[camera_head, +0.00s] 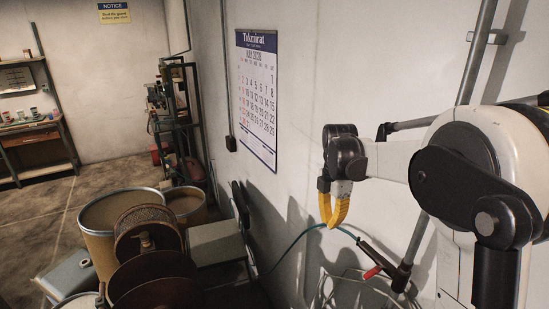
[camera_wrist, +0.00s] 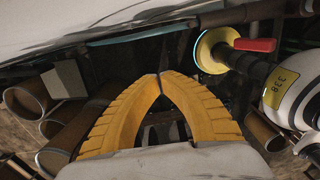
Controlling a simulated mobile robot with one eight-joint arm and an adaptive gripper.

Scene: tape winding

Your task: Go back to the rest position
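My gripper (camera_head: 333,224) hangs from the wrist at the end of my arm, in front of the white wall, with its yellow fingers pointing down. In the wrist view, the two ribbed yellow fingers of my gripper (camera_wrist: 159,76) meet at their tips. Nothing shows between them, so it is shut and empty. In the head view, my gripper is right of and below the wall calendar (camera_head: 257,97), apart from it.
Several drums, including a large open one (camera_head: 103,238), stand at the lower left with a dark reel (camera_head: 147,232). A grey box (camera_head: 217,243) is beside them. A red-handled tool (camera_head: 373,272) and blue hose (camera_head: 300,238) are below my arm. A shelf rack (camera_head: 178,115) stands farther back.

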